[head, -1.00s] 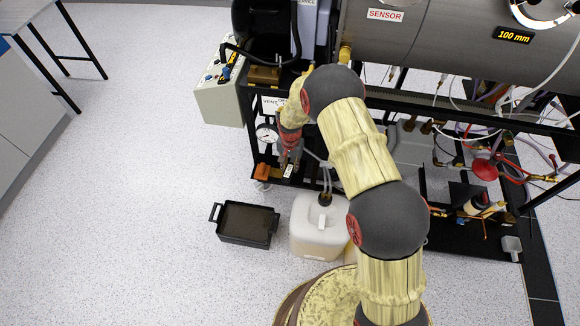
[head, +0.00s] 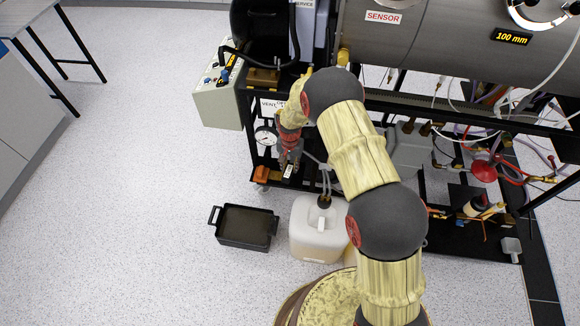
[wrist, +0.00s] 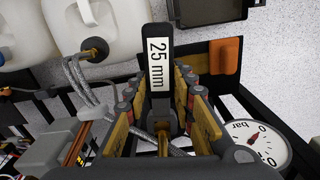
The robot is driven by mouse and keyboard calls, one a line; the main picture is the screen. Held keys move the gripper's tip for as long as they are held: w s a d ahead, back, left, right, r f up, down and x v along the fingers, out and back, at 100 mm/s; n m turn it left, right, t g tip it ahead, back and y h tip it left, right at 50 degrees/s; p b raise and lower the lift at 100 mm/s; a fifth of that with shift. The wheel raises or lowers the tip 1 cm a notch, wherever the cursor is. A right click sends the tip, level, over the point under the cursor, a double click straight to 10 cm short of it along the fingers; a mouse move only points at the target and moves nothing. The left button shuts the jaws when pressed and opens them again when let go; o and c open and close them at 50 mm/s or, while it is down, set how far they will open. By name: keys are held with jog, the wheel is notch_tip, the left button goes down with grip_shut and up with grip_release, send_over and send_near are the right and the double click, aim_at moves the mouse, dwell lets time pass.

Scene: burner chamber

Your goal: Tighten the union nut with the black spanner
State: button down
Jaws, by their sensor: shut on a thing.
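My gripper (head: 289,163) is shut on the black spanner, which carries a white "25 mm" label, at the lower left of the rig. In the wrist view the black spanner (wrist: 158,28) stands upright in the picture between the fingers of my gripper (wrist: 160,92). In the head view only its labelled part (head: 288,171) shows clearly below the fingertips. A small brass-coloured part (wrist: 163,142) shows between the fingers near the spanner's lower end. I cannot tell whether it is the union nut, nor whether the spanner's jaw is around it.
A pressure gauge (wrist: 262,142) and an orange block (wrist: 226,56) are close to the right of the gripper in the wrist view. A white canister (head: 318,228) with hoses and a black tray (head: 246,226) stand on the floor. Floor to the left is clear.

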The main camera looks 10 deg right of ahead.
jog(key=shift+w+d, duration=0.25)
jog(key=shift+w, duration=0.3)
dwell(0.6)
jog(key=shift+w+a+m, duration=0.45)
jog(key=shift+a+m, duration=0.3)
jog(key=shift+m, duration=0.45)
jog(key=shift+w+a+m+b, duration=0.45)
jog(key=shift+w+a+m, duration=0.2)
jog(key=shift+m, duration=0.55)
jog(key=shift+w+a+m+b, duration=0.15)
jog(key=shift+w+a+m, duration=0.1)
jog(key=shift+w+m, duration=0.25)
jog(key=shift+w+a+m+b, duration=0.15)
jog(key=shift+w+a+m, duration=0.1)
jog(key=shift+m, duration=0.45)
